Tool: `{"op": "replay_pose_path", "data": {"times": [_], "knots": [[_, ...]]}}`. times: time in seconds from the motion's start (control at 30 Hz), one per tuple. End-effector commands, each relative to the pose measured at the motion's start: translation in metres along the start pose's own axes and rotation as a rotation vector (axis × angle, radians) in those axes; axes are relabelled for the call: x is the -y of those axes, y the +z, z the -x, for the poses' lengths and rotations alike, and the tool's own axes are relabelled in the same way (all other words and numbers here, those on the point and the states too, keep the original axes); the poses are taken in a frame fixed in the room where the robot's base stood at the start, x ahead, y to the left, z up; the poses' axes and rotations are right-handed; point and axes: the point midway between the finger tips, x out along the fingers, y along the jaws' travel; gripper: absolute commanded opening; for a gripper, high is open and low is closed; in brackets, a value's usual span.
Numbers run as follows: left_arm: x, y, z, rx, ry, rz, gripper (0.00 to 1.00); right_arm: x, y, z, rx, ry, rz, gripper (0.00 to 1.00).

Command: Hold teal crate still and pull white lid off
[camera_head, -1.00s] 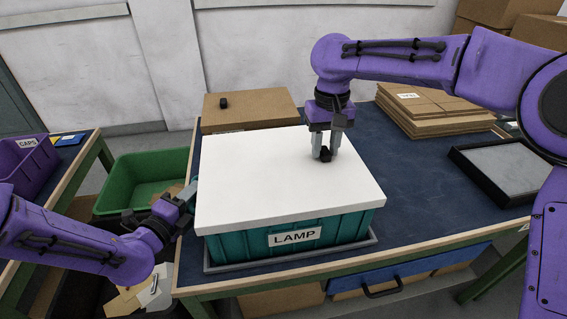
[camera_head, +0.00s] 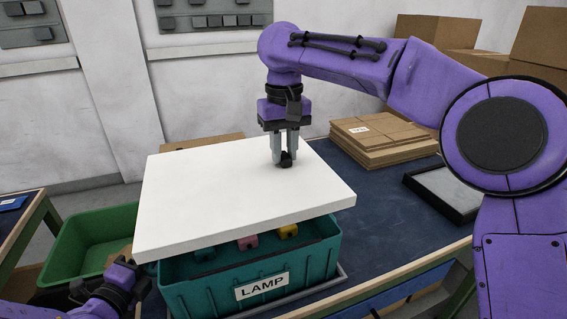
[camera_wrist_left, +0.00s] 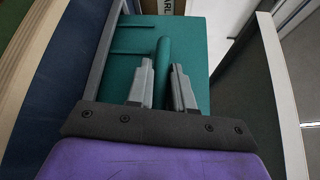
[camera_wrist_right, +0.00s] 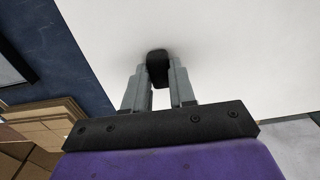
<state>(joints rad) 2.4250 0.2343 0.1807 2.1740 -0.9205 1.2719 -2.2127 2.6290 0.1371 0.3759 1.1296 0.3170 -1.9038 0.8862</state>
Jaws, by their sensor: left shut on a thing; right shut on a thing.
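The teal crate (camera_head: 190,293) with a LAMP label stands on the blue table. The white lid (camera_head: 225,195) is raised above it, tilted, with a gap along the near side. Through the gap I see a pink item (camera_head: 248,242), a yellow item (camera_head: 288,232) and a teal one inside. My right gripper (camera_head: 285,160) is shut on the lid's black knob (camera_wrist_right: 157,66). My left gripper (camera_wrist_left: 163,82) is shut on the crate's teal rim or handle (camera_wrist_left: 162,62) at its left side; in the head view it is at the lower left, fingertips partly hidden.
A green bin (camera_head: 90,235) stands on the floor to the left. Flat cardboard (camera_head: 378,140) is stacked at the back right, beside a black-framed grey tray (camera_head: 450,190). A cardboard box (camera_head: 205,142) lies behind the lid. Blue table surface is bare right of the crate.

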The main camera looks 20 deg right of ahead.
Motion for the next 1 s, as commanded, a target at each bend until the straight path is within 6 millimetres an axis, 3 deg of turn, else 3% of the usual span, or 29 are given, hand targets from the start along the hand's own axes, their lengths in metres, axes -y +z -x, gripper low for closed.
{"op": "replay_pose_path", "data": {"times": [0.57, 1.0], "knots": [[0.0, 0.001, 0.0, 0.001, 0.0, 0.0, 0.0, 0.0, 0.0, 0.001, -0.001, -0.001, 0.0, 0.0], [0.0, 0.001, 0.0, 0.001, 0.0, 0.0, 0.0, 0.0, 0.0, 0.027, -0.001, 0.0, -0.001, 0.0]]}}
